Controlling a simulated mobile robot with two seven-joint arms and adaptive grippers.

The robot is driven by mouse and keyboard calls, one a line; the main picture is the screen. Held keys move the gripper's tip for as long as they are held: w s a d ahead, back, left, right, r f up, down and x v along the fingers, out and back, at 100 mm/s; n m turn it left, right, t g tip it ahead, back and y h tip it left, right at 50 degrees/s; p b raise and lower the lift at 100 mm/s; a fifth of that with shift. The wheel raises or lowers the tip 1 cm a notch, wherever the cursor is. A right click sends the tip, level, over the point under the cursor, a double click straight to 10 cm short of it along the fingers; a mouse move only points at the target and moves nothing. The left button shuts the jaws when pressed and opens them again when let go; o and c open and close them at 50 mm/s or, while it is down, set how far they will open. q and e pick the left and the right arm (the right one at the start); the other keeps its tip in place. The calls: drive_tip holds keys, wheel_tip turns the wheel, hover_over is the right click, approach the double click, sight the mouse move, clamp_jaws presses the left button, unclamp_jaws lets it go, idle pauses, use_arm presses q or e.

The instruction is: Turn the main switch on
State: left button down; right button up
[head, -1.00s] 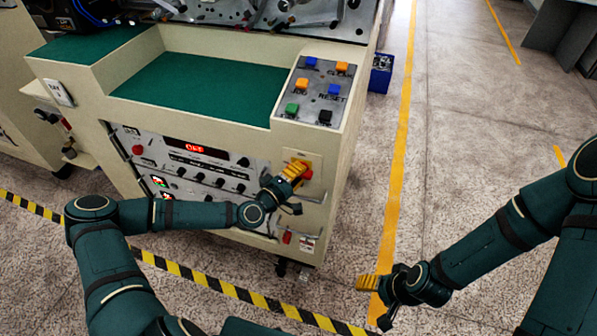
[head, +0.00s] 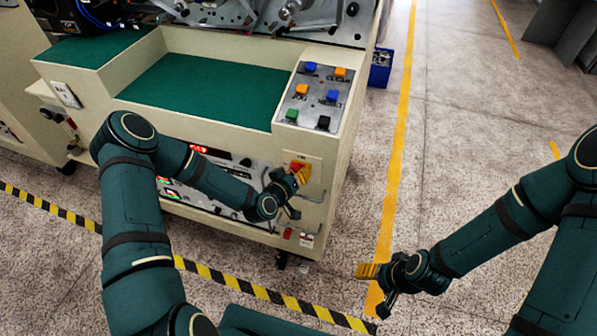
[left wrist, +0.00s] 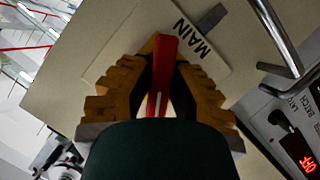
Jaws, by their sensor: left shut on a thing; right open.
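The main switch has a red handle (left wrist: 164,62) on a pale plate (left wrist: 125,50) marked MAIN, seen in the left wrist view. The handle sits turned at an angle to the plate's edges. My left gripper (left wrist: 160,85) is shut on the red handle, one ridged yellow finger on each side. In the head view the left gripper (head: 296,178) is at the front right of the cream machine, with a bit of the red handle (head: 297,166) showing above its fingers. My right gripper (head: 370,274) is open and empty over the floor at the right.
A red-lit display (head: 208,150) and knobs are on the machine front, partly behind my left arm. A panel of coloured buttons (head: 320,92) lies above the switch. A bent metal handle (left wrist: 280,40) is close to the left gripper. The floor at the right is open.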

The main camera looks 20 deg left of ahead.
use_arm(q)
drive_tip(key=m, duration=0.1)
drive_tip(key=m+y, duration=0.1)
drive_tip(key=shift+w+d+r+m+y, duration=0.1)
drive_tip(key=shift+r+m+y, duration=0.05)
drive_tip(key=shift+m+y, duration=0.15)
drive_tip(key=shift+m+y+b, duration=0.55)
drive_tip(key=shift+m+y, duration=0.35)
drive_tip(key=shift+m, duration=0.2)
drive_tip(key=c, duration=0.9)
unclamp_jaws()
drive_tip(key=v, duration=1.2)
drive_tip(key=shift+r, duration=0.15)
